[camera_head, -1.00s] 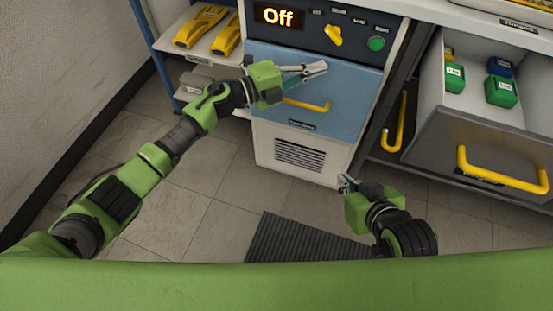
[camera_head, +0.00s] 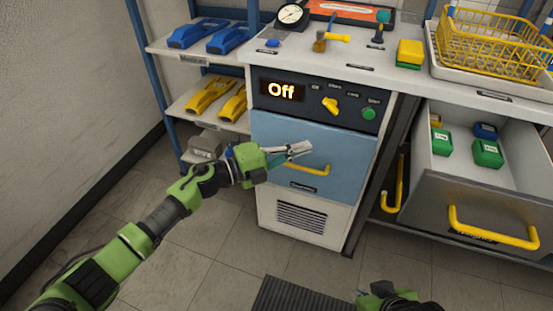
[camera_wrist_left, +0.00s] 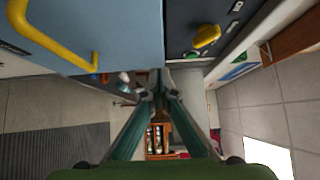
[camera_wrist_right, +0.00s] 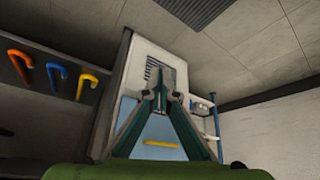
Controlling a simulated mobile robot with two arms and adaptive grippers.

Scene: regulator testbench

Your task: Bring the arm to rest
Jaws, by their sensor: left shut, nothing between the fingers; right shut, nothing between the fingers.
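My left arm (camera_head: 165,212) reaches in from the left in the head view. Its gripper (camera_head: 308,148) is shut and empty, in front of the blue door (camera_head: 345,150) of the test machine and just above the door's yellow handle (camera_head: 312,170). In the left wrist view the two fingers (camera_wrist_left: 160,90) meet at the tips with nothing between them. My right gripper (camera_head: 362,293) is low at the bottom edge of the head view, mostly cut off. In the right wrist view its fingers (camera_wrist_right: 160,92) meet, empty, with the machine beyond them.
An open drawer (camera_head: 420,200) with green, blue and yellow blocks juts out at the right. A shelf (camera_head: 175,122) with yellow and blue tools stands left of the machine. The worktop holds a gauge (camera_head: 291,15) and a yellow basket (camera_head: 490,40). Floor in front is clear around a dark mat (camera_head: 295,296).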

